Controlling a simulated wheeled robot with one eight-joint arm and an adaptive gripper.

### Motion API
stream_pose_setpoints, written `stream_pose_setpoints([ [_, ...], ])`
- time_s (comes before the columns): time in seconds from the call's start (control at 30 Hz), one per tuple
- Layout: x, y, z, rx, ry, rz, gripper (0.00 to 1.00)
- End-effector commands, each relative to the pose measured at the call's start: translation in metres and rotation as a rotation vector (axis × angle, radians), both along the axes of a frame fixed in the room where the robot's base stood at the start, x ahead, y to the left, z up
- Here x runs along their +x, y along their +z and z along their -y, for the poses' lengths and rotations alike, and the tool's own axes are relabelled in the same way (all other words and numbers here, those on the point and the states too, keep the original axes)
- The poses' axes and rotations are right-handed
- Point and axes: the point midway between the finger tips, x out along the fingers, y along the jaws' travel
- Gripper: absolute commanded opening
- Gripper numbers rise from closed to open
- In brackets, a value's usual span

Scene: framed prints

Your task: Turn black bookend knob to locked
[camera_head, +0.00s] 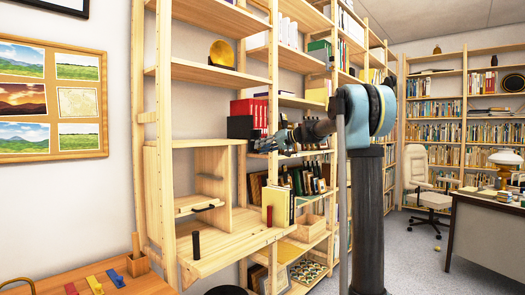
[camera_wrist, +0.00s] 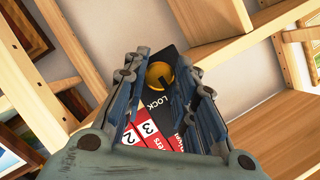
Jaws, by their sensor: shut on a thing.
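The black bookend (camera_head: 240,127) stands on a shelf at the left end of the red binders. In the wrist view the bookend (camera_wrist: 157,107) shows a white LOCK label and a round brass-yellow knob (camera_wrist: 159,75). A dark mark runs across the knob's lower part, roughly on the label side; its exact setting is hard to read. My gripper (camera_wrist: 158,65) has its two fingers on either side of the knob and is shut on it. In the head view my gripper (camera_head: 266,144) reaches in from the right; the knob is hidden there.
Red binders (camera_head: 257,107) numbered 2 and 3 stand against the bookend. Below are a wooden cabinet with a drawer (camera_head: 201,205), a black cylinder (camera_head: 196,245) and books. A desk and chair (camera_head: 430,180) are far right.

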Motion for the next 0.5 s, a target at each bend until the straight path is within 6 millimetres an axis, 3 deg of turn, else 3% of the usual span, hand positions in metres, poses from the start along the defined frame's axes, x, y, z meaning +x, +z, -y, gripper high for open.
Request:
stream_pose_setpoints([
  [0.5,0.0019,-0.0041,0.0019,0.298,-0.001,-0.383,0.02],
])
